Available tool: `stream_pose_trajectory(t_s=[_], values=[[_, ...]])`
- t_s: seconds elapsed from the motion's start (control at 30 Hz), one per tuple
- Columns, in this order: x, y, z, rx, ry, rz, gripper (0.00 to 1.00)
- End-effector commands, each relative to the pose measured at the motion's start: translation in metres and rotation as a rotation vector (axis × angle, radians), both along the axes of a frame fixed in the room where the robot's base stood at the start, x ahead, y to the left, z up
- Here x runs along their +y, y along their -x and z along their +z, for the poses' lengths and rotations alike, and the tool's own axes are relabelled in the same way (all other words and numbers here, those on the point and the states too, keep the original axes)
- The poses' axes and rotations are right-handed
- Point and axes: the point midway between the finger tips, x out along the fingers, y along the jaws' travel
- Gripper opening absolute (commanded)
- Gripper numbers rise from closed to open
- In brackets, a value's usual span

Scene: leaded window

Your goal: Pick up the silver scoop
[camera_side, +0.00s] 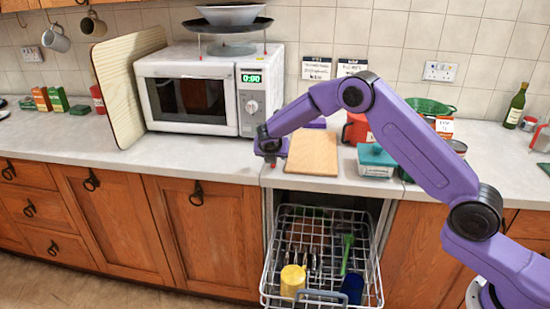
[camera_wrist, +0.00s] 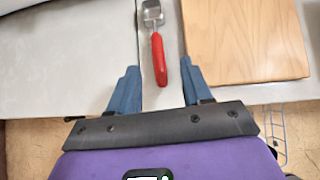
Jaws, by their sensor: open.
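The silver scoop (camera_wrist: 152,14) lies on the pale worktop in the wrist view, its metal head at the top and its red handle (camera_wrist: 159,50) pointing back toward me. My gripper (camera_wrist: 159,66) is open, with one blue finger on each side of the handle's end. Neither finger visibly touches the handle. I cannot tell how far above the worktop the fingertips are. In the side view my gripper (camera_side: 268,155) is low over the worktop near its front edge, between the microwave and the wooden board. The scoop is mostly hidden there behind my gripper.
The wooden board (camera_side: 312,153) lies close to the right of the scoop. The microwave (camera_side: 190,95) stands to the left, with a tray leaning on it. A teal-lidded container (camera_side: 376,160) is farther right. An open dishwasher rack (camera_side: 322,255) juts out below the worktop edge.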

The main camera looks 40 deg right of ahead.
Motion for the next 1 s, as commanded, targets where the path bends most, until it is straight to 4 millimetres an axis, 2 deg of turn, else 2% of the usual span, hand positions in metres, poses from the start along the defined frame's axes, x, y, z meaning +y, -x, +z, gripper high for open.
stream_pose_trajectory(t_s=[0.3, 0.63, 0.67, 0.8, 1.0], values=[[-0.016, -0.022, -0.031, 0.001, 0.0, -0.002, 0.49], [-0.019, -0.025, -0.035, 0.0, 0.0, 0.0, 0.49], [-0.019, -0.025, -0.034, 0.0, 0.0, 0.0, 0.46], [-0.018, -0.025, -0.034, 0.0, 0.0, 0.0, 0.0], [-0.018, -0.025, -0.034, 0.0, 0.0, 0.0, 0.0]])
